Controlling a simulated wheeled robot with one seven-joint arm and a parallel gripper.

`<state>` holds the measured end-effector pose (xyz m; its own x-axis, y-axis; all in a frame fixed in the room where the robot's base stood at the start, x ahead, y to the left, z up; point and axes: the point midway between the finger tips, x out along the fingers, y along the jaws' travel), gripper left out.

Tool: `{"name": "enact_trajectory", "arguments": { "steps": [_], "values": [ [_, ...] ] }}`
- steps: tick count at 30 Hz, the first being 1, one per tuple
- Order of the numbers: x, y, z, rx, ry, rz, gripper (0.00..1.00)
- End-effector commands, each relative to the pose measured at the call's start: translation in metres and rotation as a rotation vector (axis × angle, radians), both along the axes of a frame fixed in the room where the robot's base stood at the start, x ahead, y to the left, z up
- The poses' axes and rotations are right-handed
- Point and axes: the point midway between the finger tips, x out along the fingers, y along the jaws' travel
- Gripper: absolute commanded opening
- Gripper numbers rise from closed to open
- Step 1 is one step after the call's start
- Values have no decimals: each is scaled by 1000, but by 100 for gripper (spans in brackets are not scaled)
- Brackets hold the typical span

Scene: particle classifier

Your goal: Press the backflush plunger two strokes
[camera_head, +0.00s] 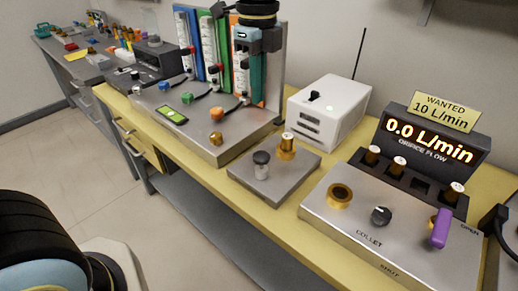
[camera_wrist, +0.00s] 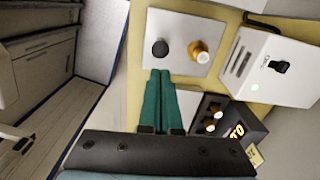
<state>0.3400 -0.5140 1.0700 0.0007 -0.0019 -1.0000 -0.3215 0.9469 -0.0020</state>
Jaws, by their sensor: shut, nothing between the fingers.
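A small metal plate (camera_head: 285,187) on the bench carries a dark-capped plunger (camera_head: 261,163) on a clear or silvery stem and a brass fitting (camera_head: 287,147) with a pale top. The dark cap (camera_wrist: 160,47) and the brass fitting (camera_wrist: 198,50) also show from above in the wrist view. My gripper (camera_head: 257,104) points down in the head view, in front of the upright panels and above the bench. In the wrist view its teal fingers (camera_wrist: 160,73) are together and empty, their tips appearing just below the dark cap. The gripper is apart from the plunger.
A white box (camera_head: 328,110) with an antenna stands behind the plate. A flow unit (camera_head: 400,225) with a purple lever (camera_head: 440,229) and a display reading 0.0 L/min is at right. A flowmeter stand (camera_head: 205,136) is at left. Space above the plate looks clear.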

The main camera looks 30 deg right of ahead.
Motion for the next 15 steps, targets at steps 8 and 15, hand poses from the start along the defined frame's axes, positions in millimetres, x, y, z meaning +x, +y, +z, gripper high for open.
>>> {"name": "enact_trajectory", "arguments": {
  "steps": [8,15],
  "values": [
    [-9,-7,1,2,1,-75,0],
    [-9,-7,0,3,1,-72,0]
  ]
}}
